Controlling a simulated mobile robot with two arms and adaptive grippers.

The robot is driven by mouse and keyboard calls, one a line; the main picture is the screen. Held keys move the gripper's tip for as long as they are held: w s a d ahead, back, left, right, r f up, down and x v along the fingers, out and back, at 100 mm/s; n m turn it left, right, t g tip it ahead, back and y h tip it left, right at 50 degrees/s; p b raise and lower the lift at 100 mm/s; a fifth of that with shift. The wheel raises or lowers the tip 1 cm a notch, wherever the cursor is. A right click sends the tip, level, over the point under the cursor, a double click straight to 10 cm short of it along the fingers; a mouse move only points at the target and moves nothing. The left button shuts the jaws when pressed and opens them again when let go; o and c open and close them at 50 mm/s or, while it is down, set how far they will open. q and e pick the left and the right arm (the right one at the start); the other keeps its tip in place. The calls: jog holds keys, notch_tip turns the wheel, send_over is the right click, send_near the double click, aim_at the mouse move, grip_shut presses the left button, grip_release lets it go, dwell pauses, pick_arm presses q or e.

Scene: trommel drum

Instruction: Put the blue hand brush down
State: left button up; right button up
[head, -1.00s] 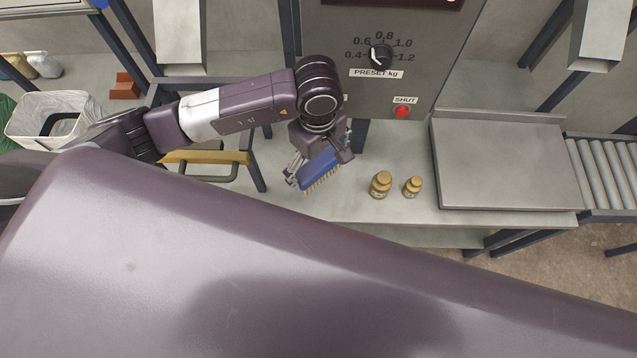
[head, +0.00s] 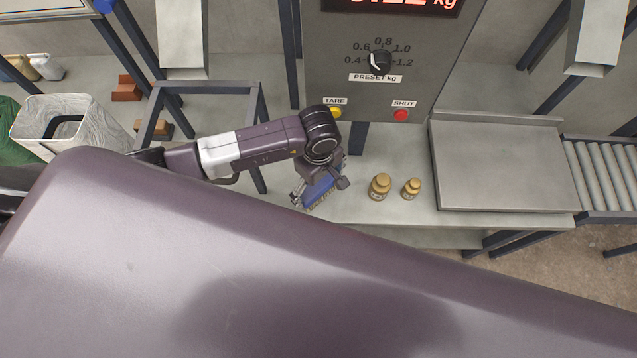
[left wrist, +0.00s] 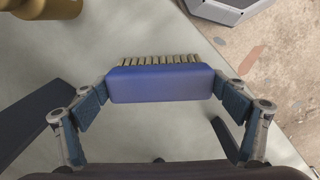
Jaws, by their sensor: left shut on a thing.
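The blue hand brush (head: 318,189) has a blue back and pale bristles. In the head view it is at the bench, partly hidden by my left gripper (head: 319,192). In the left wrist view the brush (left wrist: 160,84) lies across between the two fingers of my left gripper (left wrist: 161,95), which are shut on its ends. Its bristles show along the far edge, over the grey bench top. I cannot tell whether the bristles touch the bench. My right gripper is in neither view.
Two brass weights (head: 380,187) (head: 411,188) stand on the bench (head: 350,205) just right of the brush. A flat metal platform (head: 500,165) is further right. The control panel (head: 400,60) with yellow and red buttons stands behind. My large purple body part covers the foreground.

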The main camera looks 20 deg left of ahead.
aim_at(318, 185)
pick_arm(q)
jog(key=shift+f, duration=0.1)
jog(key=o, duration=1.1)
notch_tip(318, 185, up, 12)
jog(key=shift+b, duration=0.4)
jog(key=shift+s, duration=0.1)
